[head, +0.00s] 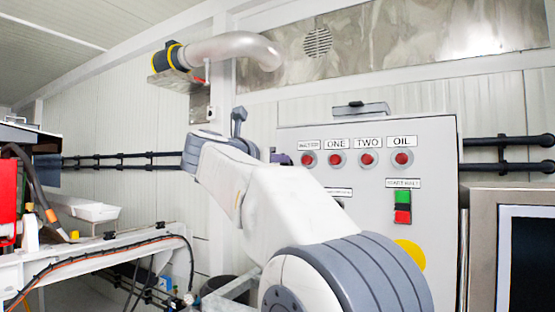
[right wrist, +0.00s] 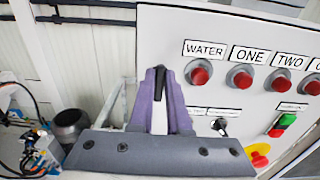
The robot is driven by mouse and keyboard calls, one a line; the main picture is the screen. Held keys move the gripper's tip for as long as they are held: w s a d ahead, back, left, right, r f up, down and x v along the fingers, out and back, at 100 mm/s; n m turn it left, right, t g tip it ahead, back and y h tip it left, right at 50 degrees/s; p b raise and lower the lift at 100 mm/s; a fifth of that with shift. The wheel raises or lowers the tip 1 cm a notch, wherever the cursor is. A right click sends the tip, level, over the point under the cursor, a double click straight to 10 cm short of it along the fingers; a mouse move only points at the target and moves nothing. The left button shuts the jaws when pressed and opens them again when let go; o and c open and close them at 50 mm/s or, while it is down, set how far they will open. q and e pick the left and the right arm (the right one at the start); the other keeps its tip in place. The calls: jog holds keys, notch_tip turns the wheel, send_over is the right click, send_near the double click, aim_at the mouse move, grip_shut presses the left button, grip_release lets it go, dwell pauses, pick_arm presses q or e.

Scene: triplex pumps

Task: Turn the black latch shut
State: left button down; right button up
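The grey control cabinet (head: 435,150) stands at the right in the head view. My right arm reaches across its left part, and my right gripper (head: 283,158) is at the cabinet's upper left edge, mostly hidden behind my wrist. In the right wrist view its purple fingers (right wrist: 160,85) stand close together beside the cabinet's left edge. A narrow black piece, which looks like the black latch (right wrist: 159,83), fills the gap between the fingertips. Its angle is hard to tell. My left gripper is out of view.
A framed screen (head: 525,255) stands at the right, a white bench (head: 90,258) at the left.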

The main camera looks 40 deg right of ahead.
grip_shut()
jog(key=shift+w+a+f+n+p, duration=0.15)
jog(key=shift+n+p, duration=1.3)
jog(key=shift+n, duration=1.5)
jog(key=shift+w+f+n+p, duration=0.25)
jog(key=shift+n+p, duration=1.15)
jog(key=shift+n, duration=1.6)
jog(key=shift+w+a+f+n+p, duration=0.15)
jog(key=shift+n+p, duration=1.3)
jog(key=shift+n, duration=1.5)
jog(key=shift+f, duration=0.1)
jog(key=o, duration=0.7)
grip_release()
jog(key=shift+w, duration=0.1)
